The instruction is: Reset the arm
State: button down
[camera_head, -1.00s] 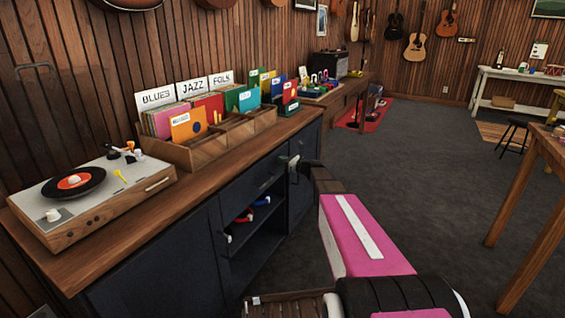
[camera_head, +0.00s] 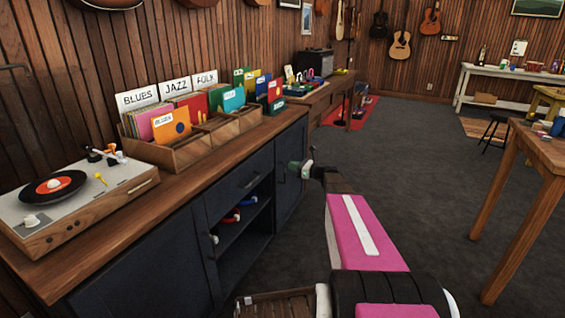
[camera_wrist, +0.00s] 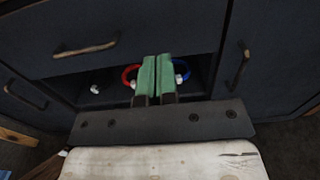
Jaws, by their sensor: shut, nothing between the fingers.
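My gripper (camera_wrist: 157,78) shows in the wrist view with its two green fingertips pressed together and nothing between them. It points at the open shelf of a dark blue cabinet. In the head view my gripper (camera_head: 297,171) is at the end of my pink arm, in front of the cabinet (camera_head: 150,262) and apart from it. My arm reaches forward from the bottom of the picture.
A red ring-shaped item (camera_wrist: 128,74) and a blue one (camera_wrist: 183,70) lie inside the shelf. A turntable (camera_head: 75,205) and a wooden record crate (camera_head: 180,155) stand on the cabinet top. A wooden table (camera_head: 545,150) is at right. Grey floor (camera_head: 400,165) between is clear.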

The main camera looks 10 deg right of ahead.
jog(key=s+a+f+n+g+h, duration=0.35)
jog(key=s+f+n, duration=0.2)
jog(key=s, duration=0.25)
jog(key=s+a+f+n+g+h, duration=0.2)
jog(key=s+a+f+n+g, duration=0.25)
jog(key=s+n, duration=0.25)
jog(key=s+d+f+n+g+h, duration=0.1)
jog(key=s+n+h, duration=0.3)
jog(key=s+n, duration=0.2)
jog(key=s+d+f+n+g+h, duration=0.1)
jog(key=s+d+n+h, duration=0.1)
jog(key=s+n+h, duration=0.3)
jog(key=s+n, duration=0.1)
jog(key=s, duration=0.3)
jog(key=shift+s+f+n+g, duration=0.25)
jog(key=shift+f+n+g, duration=0.05)
jog(key=shift+n, duration=0.05)
jog(key=shift+a, duration=0.2)
